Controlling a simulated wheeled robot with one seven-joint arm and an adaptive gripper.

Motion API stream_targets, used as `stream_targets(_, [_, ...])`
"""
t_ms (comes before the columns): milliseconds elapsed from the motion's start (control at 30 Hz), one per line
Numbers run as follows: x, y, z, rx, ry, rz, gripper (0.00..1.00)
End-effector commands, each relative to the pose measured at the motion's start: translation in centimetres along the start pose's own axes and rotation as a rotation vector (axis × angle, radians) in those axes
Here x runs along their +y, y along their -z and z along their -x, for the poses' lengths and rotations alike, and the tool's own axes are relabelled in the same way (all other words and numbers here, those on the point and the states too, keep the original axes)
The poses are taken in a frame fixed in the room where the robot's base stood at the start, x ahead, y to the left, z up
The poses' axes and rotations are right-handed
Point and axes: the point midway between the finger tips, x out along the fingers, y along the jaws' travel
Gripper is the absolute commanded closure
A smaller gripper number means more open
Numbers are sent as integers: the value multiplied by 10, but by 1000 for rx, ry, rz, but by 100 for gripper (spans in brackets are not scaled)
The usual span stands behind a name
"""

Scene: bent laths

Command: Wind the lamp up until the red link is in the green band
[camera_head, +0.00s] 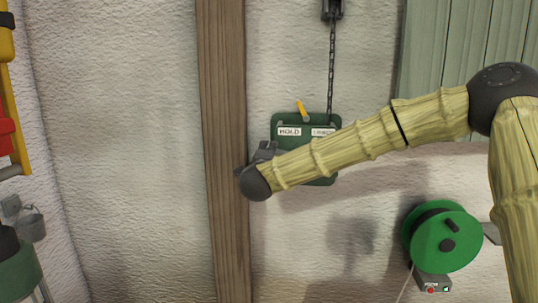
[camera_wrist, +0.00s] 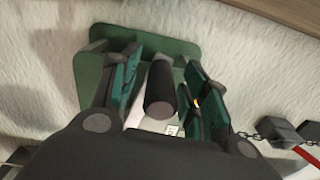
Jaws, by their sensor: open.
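The winch plate (camera_head: 287,121) is dark green, on the wall behind my forearm, with a yellow lever (camera_head: 302,109) and a "HOLD" label; a second label is partly covered. A dark chain (camera_head: 332,60) runs up from it to a bracket. In the wrist view, my gripper (camera_wrist: 165,62) is open before the green plate (camera_wrist: 95,75). A dark cylindrical grip (camera_wrist: 160,88) lies between its teal-padded fingers; I cannot tell whether they touch it. A chain (camera_wrist: 250,135) and a red piece (camera_wrist: 308,154) show at right; I cannot tell if that is the red link. I see no lamp or green band.
A wooden post (camera_head: 226,150) stands just left of the plate. A green reel (camera_head: 441,238) with a cord hangs lower right, above a small box (camera_head: 434,287) with red and green spots. Yellow and red equipment (camera_head: 8,100) is at far left. Green boards (camera_head: 470,45) are upper right.

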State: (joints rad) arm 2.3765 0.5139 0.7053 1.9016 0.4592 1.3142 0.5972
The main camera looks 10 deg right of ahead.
Motion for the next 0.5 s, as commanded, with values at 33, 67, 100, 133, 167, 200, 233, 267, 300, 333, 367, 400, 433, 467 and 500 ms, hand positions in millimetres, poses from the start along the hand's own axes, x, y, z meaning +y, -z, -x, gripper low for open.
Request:
stream_targets(33, [0,0,7,-2,0,0,55])
stream_targets(67, [-1,0,11,-1,1,0,55])
stream_targets(100, [-1,0,18,-2,1,0,55])
stream_targets(133, [-1,0,24,-3,1,1,55])
stream_targets(167, [-1,0,29,-2,1,1,55])
stream_targets(200, [0,0,37,-2,1,1,55])
stream_targets(233, [0,0,42,-2,0,1,55])
stream_targets(267, [0,0,48,-2,0,1,55])
stream_targets(300, [-1,0,56,-1,1,1,55])
stream_targets(333, [-1,0,61,-2,0,1,55])
stream_targets(367, [-1,0,66,-2,0,0,55])
stream_targets(400, [-1,0,73,-1,1,0,55])
stream_targets(433, [0,0,78,-2,1,0,55])
stream_targets(467, [0,0,82,-2,1,0,55])
stream_targets(500, [0,0,88,-1,1,0,55])
